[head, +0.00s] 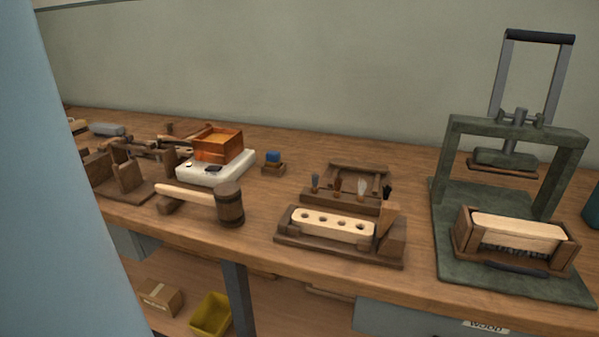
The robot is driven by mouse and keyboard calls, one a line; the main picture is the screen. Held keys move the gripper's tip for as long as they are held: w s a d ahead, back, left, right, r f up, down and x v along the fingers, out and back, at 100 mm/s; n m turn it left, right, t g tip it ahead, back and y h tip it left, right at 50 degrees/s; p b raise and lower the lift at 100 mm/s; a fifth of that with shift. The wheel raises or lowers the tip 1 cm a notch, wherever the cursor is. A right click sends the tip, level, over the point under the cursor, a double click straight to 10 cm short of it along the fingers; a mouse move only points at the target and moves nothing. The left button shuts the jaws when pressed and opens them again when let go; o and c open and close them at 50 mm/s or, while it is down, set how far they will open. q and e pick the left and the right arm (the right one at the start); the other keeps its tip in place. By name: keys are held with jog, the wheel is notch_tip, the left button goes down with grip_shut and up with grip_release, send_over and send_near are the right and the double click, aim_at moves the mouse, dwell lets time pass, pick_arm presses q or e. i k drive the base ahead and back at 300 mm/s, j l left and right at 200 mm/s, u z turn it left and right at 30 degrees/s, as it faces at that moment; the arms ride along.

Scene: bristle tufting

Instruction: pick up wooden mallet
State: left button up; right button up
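The wooden mallet (229,205) lies on the workbench, left of the middle in the head view. Its dark, barrel-shaped head is near the front edge of the bench. Nothing covers the mallet. Neither of my grippers shows in this view.
Behind the mallet, a white scale (232,167) carries an orange-brown wooden box (218,144). A wooden rack (123,186) stands to the left. A jig with a drilled block (332,226) lies to the right, then a green press (446,205). A large pale blue surface blocks the left side.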

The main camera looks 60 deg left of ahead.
aim_at(226, 197)
jog(key=u, duration=2.4)
